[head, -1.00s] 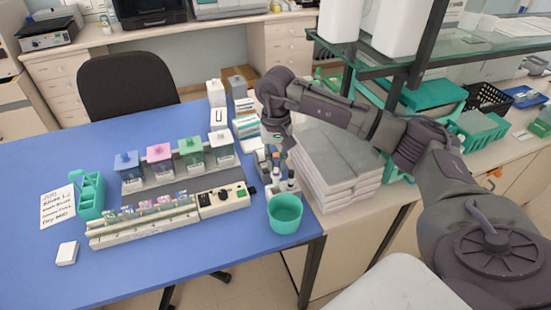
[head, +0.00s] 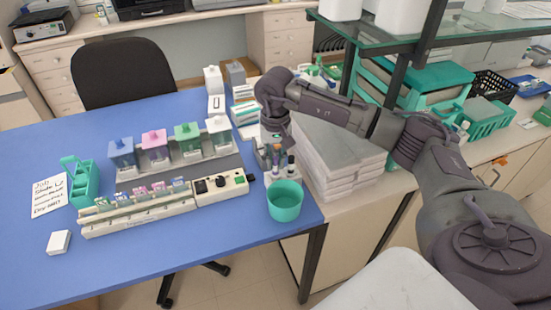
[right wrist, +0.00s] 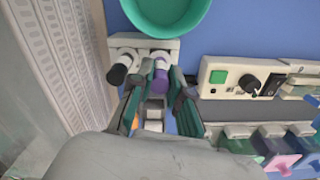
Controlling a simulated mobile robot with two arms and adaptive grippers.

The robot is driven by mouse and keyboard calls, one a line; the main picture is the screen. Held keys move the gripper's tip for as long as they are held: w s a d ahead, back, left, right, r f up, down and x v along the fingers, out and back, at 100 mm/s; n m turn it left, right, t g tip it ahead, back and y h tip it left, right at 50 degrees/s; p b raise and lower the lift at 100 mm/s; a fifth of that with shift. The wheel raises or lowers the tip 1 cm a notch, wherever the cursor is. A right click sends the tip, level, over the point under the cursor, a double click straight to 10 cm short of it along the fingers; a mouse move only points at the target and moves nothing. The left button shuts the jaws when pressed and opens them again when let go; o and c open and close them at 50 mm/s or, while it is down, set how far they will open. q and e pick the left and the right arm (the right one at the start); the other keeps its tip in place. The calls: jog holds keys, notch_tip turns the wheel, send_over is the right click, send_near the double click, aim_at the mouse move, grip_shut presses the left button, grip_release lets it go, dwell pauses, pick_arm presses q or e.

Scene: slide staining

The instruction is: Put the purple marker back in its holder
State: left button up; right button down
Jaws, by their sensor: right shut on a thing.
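The purple marker (right wrist: 160,78) shows between the fingers of my right gripper (right wrist: 154,104) in the right wrist view. The gripper is shut on it. The white marker holder (right wrist: 165,44) is just past the marker's capped end, and the two overlap in this view. I cannot tell whether the marker is fully seated in it. A black-capped marker (right wrist: 121,69) stands in the holder beside it. In the head view my right gripper (head: 274,148) is over the holder at the blue table's right end, and the arm hides part of it. My left gripper is not in view.
A teal cup (head: 286,204) stands just in front of the holder. A control box (head: 222,187) and a row of staining jars (head: 187,143) are to the left. Stacked grey-white boxes (head: 340,160) stand close on the right. The table's front left is mostly clear.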

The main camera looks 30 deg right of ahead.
jog(key=shift+f+b, duration=0.4)
jog(key=shift+b, duration=0.1)
dwell(0.8)
jog(key=c, duration=1)
grip_release()
notch_tip(320, 180, up, 12)
jog(key=shift+w+r, duration=0.1)
jog(key=shift+w, duration=0.05)
